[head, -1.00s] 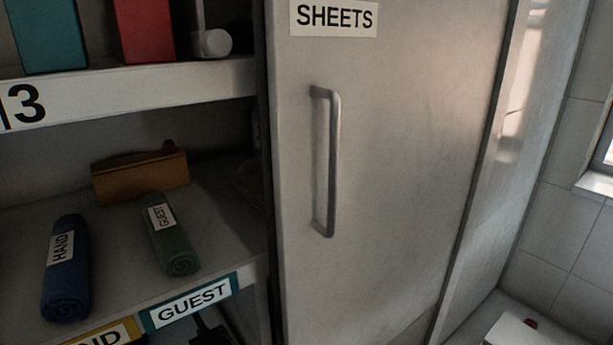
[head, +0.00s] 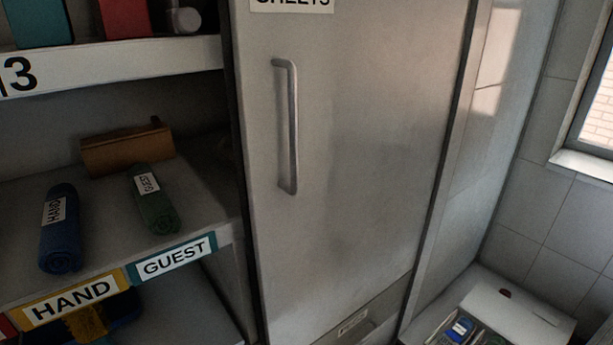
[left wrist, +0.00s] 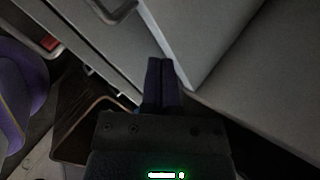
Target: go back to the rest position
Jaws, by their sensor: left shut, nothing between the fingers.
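In the left wrist view my left gripper (left wrist: 161,80) is shut, with its two dark fingers together and nothing between them. It is in front of pale grey panels and holds no object. My left gripper does not show in the head view. My right gripper is in neither view now.
A tall grey door (head: 350,150) with a metal handle (head: 288,125) is closed. Left of it, a shelf holds a blue rolled towel (head: 60,230), a green rolled towel (head: 155,205) and a wooden box (head: 126,153). A white box (head: 515,310) with several items is at lower right.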

